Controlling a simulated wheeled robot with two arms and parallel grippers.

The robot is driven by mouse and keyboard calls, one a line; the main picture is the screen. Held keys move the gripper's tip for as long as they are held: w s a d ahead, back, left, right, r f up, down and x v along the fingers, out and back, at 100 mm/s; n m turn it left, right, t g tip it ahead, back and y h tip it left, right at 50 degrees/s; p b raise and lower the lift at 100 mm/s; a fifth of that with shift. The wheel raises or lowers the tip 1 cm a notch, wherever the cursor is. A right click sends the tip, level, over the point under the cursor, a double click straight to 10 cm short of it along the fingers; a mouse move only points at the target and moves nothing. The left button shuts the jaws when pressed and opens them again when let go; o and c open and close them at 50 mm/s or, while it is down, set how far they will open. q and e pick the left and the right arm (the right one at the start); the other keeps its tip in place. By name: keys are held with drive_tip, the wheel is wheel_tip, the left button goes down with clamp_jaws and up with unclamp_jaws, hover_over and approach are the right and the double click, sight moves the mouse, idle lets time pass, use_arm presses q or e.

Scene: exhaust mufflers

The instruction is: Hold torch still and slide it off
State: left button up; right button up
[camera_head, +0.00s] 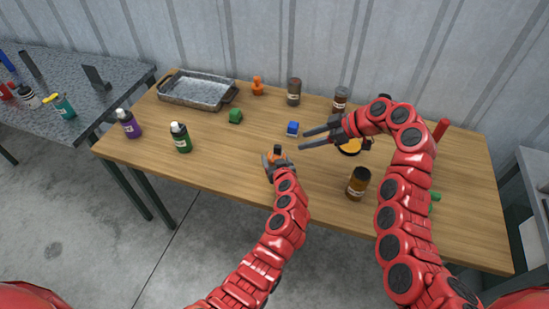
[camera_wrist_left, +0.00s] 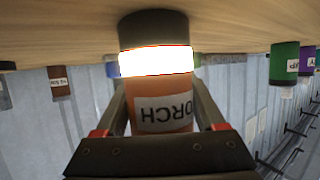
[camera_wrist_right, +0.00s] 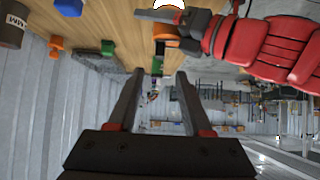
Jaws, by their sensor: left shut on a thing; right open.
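The orange torch (camera_head: 276,155) is upright near the table's front middle. In the left wrist view the torch (camera_wrist_left: 165,118) has a partly visible "ORCH" label, a bright white band and a dark end by the tabletop. My left gripper (camera_head: 271,161) is shut on the torch, one finger on each side. My right gripper (camera_head: 303,138) is open and empty, right of and behind the torch. In the right wrist view its fingers (camera_wrist_right: 159,78) are apart with nothing between them, and the torch (camera_wrist_right: 165,32) shows beyond, beside my left gripper.
A blue block (camera_head: 293,128) and a green block (camera_head: 236,116) lie behind the torch. A metal tray (camera_head: 198,104) is at the back left. Green (camera_head: 180,140) and purple (camera_head: 128,125) bottles stand left. A brown jar (camera_head: 358,185) is right, near my right arm.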

drive_tip(key=shift+a, duration=0.1)
drive_tip(key=c, duration=0.4)
drive_tip(key=shift+w+a+f+m+h, duration=0.1)
drive_tip(key=shift+a+f+m+h, duration=0.1)
drive_tip(key=shift+a+m+h, duration=0.15)
drive_tip(key=shift+c, duration=1)
drive_tip(key=a+m+h, duration=0.1)
drive_tip(key=m, duration=0.1)
drive_tip(key=w+a+f+m+g+h, duration=0.1)
drive_tip(key=m+h, duration=0.1)
drive_tip(key=m, duration=0.1)
drive_tip(key=w+a+m+h, duration=0.1)
drive_tip(key=a+m+h, duration=0.1)
drive_tip(key=shift+a+f, duration=0.1)
drive_tip(key=shift+f, duration=0.1)
clamp_jaws()
wheel_tip(320, 180, up, 6)
drive_tip(key=m+t+h, duration=0.2)
drive_tip(key=m+h, duration=0.3)
drive_tip(key=m, duration=0.4)
hover_over(278, 149)
drive_tip(key=w, duration=0.3)
drive_tip(key=shift+s+f, duration=0.15)
drive_tip(key=shift+f, duration=2.2)
drive_tip(key=shift+s+f, duration=0.1)
drive_tip(key=shift+f, duration=2.2)
